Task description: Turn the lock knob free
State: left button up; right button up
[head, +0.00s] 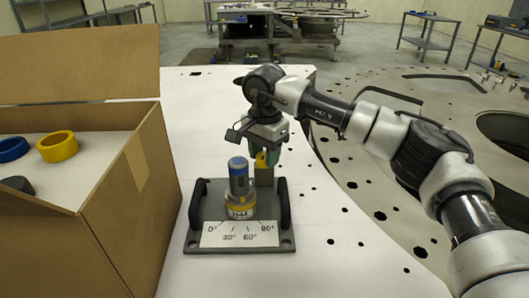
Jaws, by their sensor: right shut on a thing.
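A grey turret plate (200,233) with two black side handles lies on the white table. At its middle stands a turret with a yellow-marked ring and a blue-topped cylinder (238,176), upright. Behind the turret to the right is a brass-coloured block (264,178) with the small yellow lock knob (261,159) on top. My right gripper (266,157) comes down from above, its green fingers shut on the lock knob and partly hiding it. My left gripper is not in view.
An open cardboard box (120,230) stands close at the left, with blue and yellow rings on its pale top. The white table (330,260) has dark holes and is otherwise clear at the right. Workbenches stand far behind.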

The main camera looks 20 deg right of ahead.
jog(key=shift+n, duration=1.6)
jog(key=o, duration=0.9)
notch_tip(320, 180, up, 11)
jog(key=shift+f, duration=0.1)
